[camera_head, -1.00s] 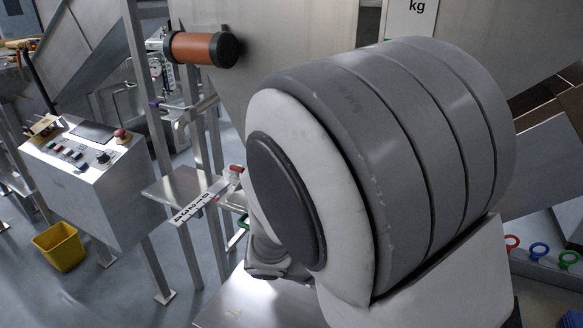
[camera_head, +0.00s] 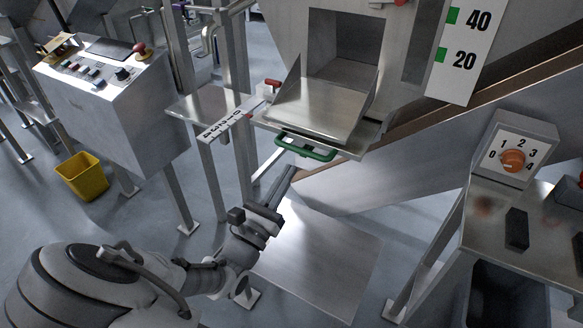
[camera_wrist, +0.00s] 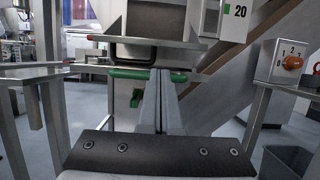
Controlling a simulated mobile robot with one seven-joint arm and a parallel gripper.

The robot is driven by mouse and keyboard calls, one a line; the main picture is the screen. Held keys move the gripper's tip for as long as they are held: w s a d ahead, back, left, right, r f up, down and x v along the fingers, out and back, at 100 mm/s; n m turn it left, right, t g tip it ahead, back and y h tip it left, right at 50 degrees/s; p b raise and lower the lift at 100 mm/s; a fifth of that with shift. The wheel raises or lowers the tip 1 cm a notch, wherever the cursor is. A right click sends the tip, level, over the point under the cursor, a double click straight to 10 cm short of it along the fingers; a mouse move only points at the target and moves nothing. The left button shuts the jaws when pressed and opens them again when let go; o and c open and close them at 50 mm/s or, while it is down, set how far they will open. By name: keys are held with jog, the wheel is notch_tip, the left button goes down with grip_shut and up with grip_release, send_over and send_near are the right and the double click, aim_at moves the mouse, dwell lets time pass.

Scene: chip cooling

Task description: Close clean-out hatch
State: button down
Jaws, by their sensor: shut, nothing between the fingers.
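The clean-out hatch (camera_head: 318,108) hangs open as a tilted metal flap with side cheeks, below a dark square opening (camera_head: 343,47) in the hopper wall. A green handle (camera_head: 305,147) runs along its lower front edge. My gripper (camera_head: 289,172) is shut and empty, below and slightly left of the handle in the head view. In the wrist view, my gripper (camera_wrist: 160,75) points forward, its fingers together, and overlaps the green handle (camera_wrist: 130,73). I cannot tell whether the fingers touch the handle. The fingers hide the handle's middle there.
A small shelf with a red-handled part (camera_head: 271,84) stands left of the hatch. A sloping chute (camera_head: 400,160) runs on the right, near a dial box (camera_head: 513,158). A control box (camera_head: 115,105) and yellow bin (camera_head: 81,176) are at left. A metal plate (camera_head: 325,262) lies below.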

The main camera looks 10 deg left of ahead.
jog(key=b+x, duration=0.1)
jog(key=x, duration=0.7)
jog(key=shift+w+d+b, duration=0.2)
jog(key=shift+b, duration=0.15)
jog(key=shift+r, duration=0.2)
jog(key=shift+s+r+g+p, duration=0.1)
jog(key=shift+r+g+p, duration=0.3)
jog(key=shift+p, duration=0.75)
